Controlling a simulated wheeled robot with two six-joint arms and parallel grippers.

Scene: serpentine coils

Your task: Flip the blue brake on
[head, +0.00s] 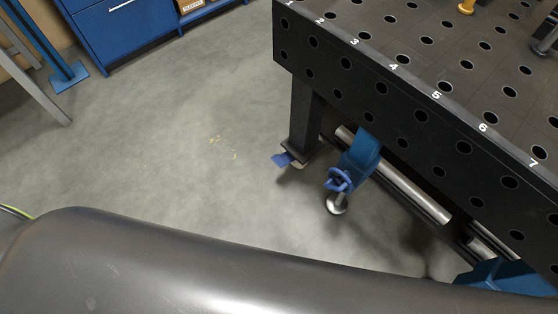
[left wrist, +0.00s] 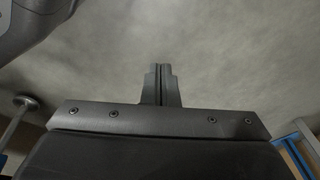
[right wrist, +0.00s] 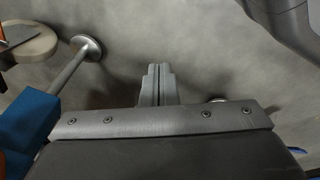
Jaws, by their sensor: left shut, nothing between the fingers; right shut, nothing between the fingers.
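A small flat blue tab (head: 282,159) sticks out at floor level from the foot of the black table's near leg in the head view. It looks like the brake, but its on or off position cannot be told. A blue star knob (head: 340,180) sits on a blue bracket (head: 361,155) right of it, above a round steel foot (head: 337,204). My left gripper (left wrist: 160,68) is shut and empty in the left wrist view. My right gripper (right wrist: 158,68) is shut and empty in the right wrist view. Neither gripper shows in the head view.
The black perforated table (head: 400,95) fills the right, with steel tubes (head: 405,185) below it. A blue cabinet (head: 130,35) stands back left. The floor between is clear. Near my right gripper are a blue block (right wrist: 28,115) and a steel foot (right wrist: 87,47).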

